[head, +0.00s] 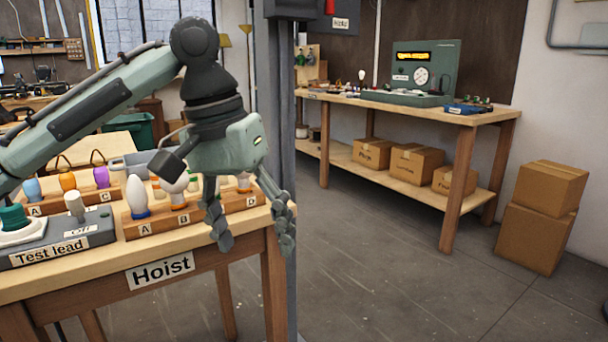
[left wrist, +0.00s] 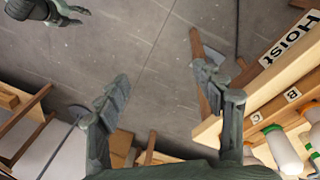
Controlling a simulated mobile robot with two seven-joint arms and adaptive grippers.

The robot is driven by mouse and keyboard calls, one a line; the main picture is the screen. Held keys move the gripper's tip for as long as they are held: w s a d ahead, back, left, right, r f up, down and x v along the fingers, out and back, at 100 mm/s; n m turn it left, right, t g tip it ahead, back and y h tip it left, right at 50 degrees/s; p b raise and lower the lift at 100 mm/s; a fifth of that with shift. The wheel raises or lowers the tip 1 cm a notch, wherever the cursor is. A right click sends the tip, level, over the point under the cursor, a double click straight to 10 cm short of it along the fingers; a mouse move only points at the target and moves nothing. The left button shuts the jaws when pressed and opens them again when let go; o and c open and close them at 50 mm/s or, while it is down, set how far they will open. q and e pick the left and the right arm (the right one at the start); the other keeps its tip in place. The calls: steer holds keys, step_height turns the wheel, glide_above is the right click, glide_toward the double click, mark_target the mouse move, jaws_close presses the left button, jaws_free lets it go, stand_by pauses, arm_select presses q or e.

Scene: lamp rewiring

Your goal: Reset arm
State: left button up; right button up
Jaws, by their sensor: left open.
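My left gripper (head: 252,232) hangs at the right end of the bench with the Hoist label (head: 160,271). Its fingers point down and are spread apart with nothing between them. It also shows in the left wrist view (left wrist: 164,84), open over the grey floor, with the bench edge to its right. Dark fingers of what looks like my right gripper (left wrist: 62,14) show small at the upper left of the left wrist view; whether they are open or shut is unclear.
Wooden racks labelled with letters hold bulbs (head: 137,193) close to my left gripper. The Test lead box (head: 60,243) sits at the bench's left. A grey post stands just behind the gripper. A far bench (head: 420,108) and cardboard boxes (head: 540,215) stand right. The floor between is clear.

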arm_select(q)
steer(key=w+d+f+t+h, duration=0.1)
steer(key=w+d+f+h, duration=0.15)
steer(key=f, duration=0.65)
steer(key=w+d+f+t+h, duration=0.1)
steer(key=w+d+f, duration=0.15)
steer(key=f, duration=0.65)
steer(key=s+a+f+n+t, duration=0.1)
steer(key=a+f, duration=0.3)
steer(key=f, duration=0.8)
steer(key=s+a+f+n+y+p, duration=0.1)
steer(key=s+a+f+y, duration=0.6)
steer(key=s+a+f, duration=1.2)
steer(key=shift+s+a+f+g, duration=0.35)
steer(key=shift+s+a, duration=0.5)
steer(key=shift+a, duration=0.3)
arm_select(e)
step_height(320, 180, down, 7)
steer(key=shift+w+r+g, duration=0.2)
steer(key=shift+w+g, duration=0.1)
steer(key=shift+w, duration=0.05)
